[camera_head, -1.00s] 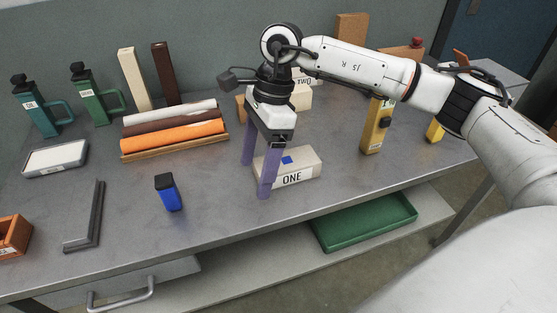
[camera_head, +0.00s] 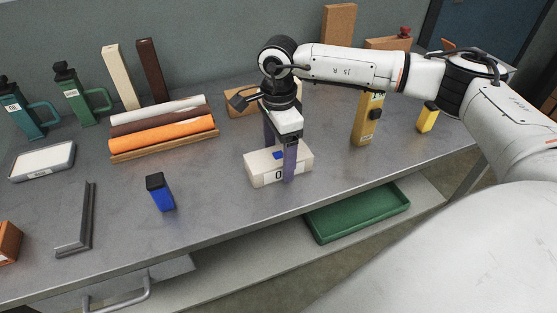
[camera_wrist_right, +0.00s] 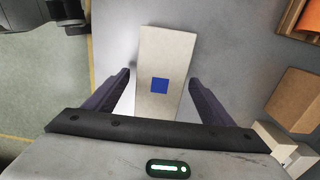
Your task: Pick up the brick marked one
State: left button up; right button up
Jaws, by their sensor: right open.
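The brick marked one (camera_head: 262,172) is a cream block with a blue square on top, lying flat near the front of the grey table. My right gripper (camera_head: 279,166) is open, its two purple fingers pointing down with one on the near side of the brick and one on the far side. The near finger covers part of the label in the head view. In the right wrist view the brick (camera_wrist_right: 159,60) lies between the open fingers (camera_wrist_right: 157,80), with gaps showing on both sides. My left gripper is not in view.
Rolled cloths (camera_head: 163,134) lie behind. A green tray (camera_head: 357,211) sits on the lower shelf.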

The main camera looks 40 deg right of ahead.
jog(key=shift+f, duration=0.45)
jog(key=shift+c, duration=0.3)
jog(key=c, duration=1.4)
jog(key=shift+r, duration=0.1)
jog(key=shift+r, duration=0.1)
